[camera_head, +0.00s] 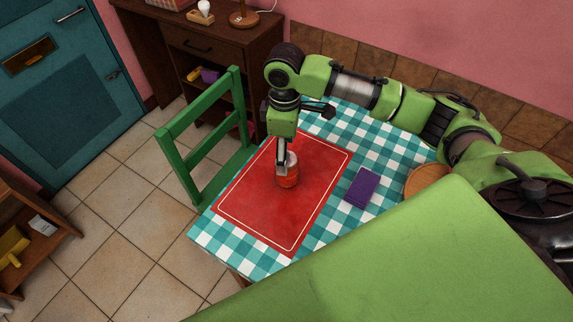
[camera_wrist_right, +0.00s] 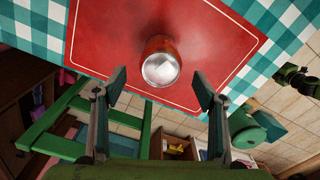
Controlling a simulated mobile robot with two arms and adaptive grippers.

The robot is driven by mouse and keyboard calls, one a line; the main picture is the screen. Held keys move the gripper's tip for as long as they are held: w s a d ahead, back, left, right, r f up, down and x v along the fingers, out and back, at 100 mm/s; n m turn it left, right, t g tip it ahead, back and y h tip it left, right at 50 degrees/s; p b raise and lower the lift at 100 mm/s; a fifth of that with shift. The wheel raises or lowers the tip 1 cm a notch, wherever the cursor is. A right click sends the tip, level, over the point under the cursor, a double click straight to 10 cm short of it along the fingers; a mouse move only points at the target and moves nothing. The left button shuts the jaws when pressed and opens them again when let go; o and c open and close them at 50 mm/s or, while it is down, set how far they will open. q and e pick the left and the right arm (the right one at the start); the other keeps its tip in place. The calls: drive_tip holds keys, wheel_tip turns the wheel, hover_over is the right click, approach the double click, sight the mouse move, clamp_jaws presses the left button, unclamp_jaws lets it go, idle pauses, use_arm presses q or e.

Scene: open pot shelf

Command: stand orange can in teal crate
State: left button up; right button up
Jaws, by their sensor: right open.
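An orange-red can (camera_head: 288,178) with a silvery top stands upright on the red placemat (camera_head: 255,205) on the table. My right gripper (camera_head: 282,158) points down over the can and partly hides it in the head view. In the right wrist view the can (camera_wrist_right: 161,62) shows just beyond and between the fingertips of my right gripper (camera_wrist_right: 160,88). The two fingers are wide apart, with nothing held between them. I see no teal crate in either view. My left gripper is not in view.
A purple box (camera_head: 362,187) lies on the checkered tablecloth (camera_head: 340,123) right of the placemat. A round wooden item (camera_head: 425,180) is partly hidden at the right. A green chair (camera_head: 205,140) stands at the table's left edge. The placemat around the can is clear.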

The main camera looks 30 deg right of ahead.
sight(291, 178)
wheel_tip(291, 178, down, 4)
drive_tip(key=shift+w+d+f, duration=0.1)
drive_tip(key=shift+w, duration=0.05)
drive_tip(key=f, duration=0.2)
drive_tip(key=f+p, duration=0.1)
drive_tip(key=f, duration=0.1)
drive_tip(key=shift+s+f, duration=0.1)
drive_tip(key=shift+s, duration=0.25)
drive_tip(key=shift+d+f, duration=0.1)
drive_tip(key=shift+f, duration=0.3)
drive_tip(key=c, duration=1)
